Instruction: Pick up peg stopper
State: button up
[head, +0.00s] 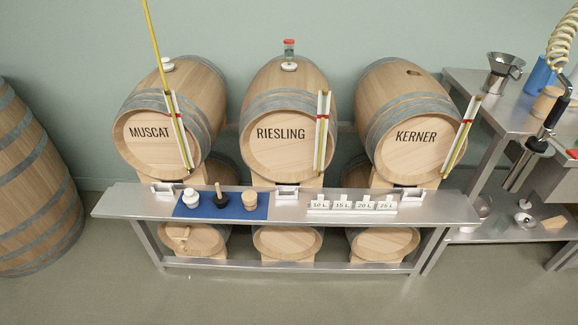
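Three stoppers stand in a row on a blue mat (231,212) on the steel bench in front of the barrels. The left one is a white stopper (191,198). The middle one is a black stopper with a thin upright wooden peg (220,197), which fits the name peg stopper best. The right one is a pale wooden or cork stopper (250,201). All three stand upright and apart from each other. My gripper is not in the head view.
The steel bench (456,208) also holds white volume labels (352,204). Behind it lie barrels marked MUSCAT (149,152), RIESLING (285,155) and KERNER (415,160). A long yellow rod (155,50) rises at MUSCAT. A coiled hose hangs at right. Floor in front is clear.

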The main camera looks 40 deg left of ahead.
aim_at(220, 200)
jog(key=u, duration=2.15)
jog(key=z, duration=1.4)
jog(key=u, duration=1.4)
jog(key=i+j+z, duration=0.65)
jog(key=i+j, duration=0.35)
jog(key=i+j+z, duration=0.3)
jog(key=j, duration=0.35)
jog(key=i, duration=0.1)
